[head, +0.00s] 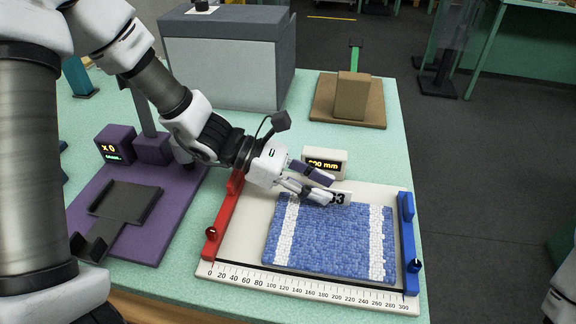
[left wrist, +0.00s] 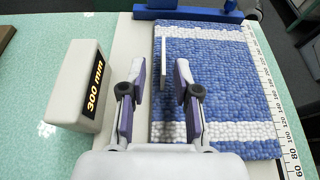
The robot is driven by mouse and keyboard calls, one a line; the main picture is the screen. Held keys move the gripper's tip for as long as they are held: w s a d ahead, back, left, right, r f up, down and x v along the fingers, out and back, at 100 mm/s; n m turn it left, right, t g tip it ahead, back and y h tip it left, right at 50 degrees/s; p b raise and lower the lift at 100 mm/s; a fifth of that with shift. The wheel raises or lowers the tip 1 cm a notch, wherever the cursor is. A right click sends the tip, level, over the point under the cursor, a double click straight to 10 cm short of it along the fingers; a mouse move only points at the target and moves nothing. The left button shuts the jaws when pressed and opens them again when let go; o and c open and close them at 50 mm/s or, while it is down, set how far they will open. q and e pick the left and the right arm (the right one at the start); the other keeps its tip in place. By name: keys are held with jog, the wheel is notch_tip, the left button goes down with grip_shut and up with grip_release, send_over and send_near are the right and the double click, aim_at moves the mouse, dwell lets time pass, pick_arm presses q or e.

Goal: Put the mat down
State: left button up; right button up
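The blue mat with two white stripes (head: 330,240) lies flat on the white measuring board (head: 235,245), between a red end stop (head: 222,220) and a blue end stop (head: 409,240). It also shows in the left wrist view (left wrist: 205,75). A small white tag marked 53 (head: 341,198) stands at its far edge; it shows edge-on in the left wrist view (left wrist: 163,50). My left gripper (head: 325,187) is over the mat's far edge beside the tag. In the left wrist view its fingers (left wrist: 161,75) are apart with nothing held between them. My right gripper is not in view.
A display reading 300 mm (head: 324,164) stands behind the board, close to my left gripper. A purple station (head: 150,215) with a dark cradle is left of the board. A grey box (head: 225,65) and a brown stand (head: 348,100) are at the back.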

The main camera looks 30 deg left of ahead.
pick_arm(q)
jog(key=p+v, duration=0.1)
jog(key=v, duration=0.1)
jog(key=p+v, duration=0.1)
jog(key=v, duration=0.2)
jog(key=p+v, duration=0.2)
jog(key=v, duration=0.1)
jog(key=shift+r, duration=0.3)
jog(key=shift+s+a, duration=0.1)
jog(key=shift+a, duration=0.2)
jog(key=shift+a+f, duration=0.1)
jog(key=shift+f, duration=0.05)
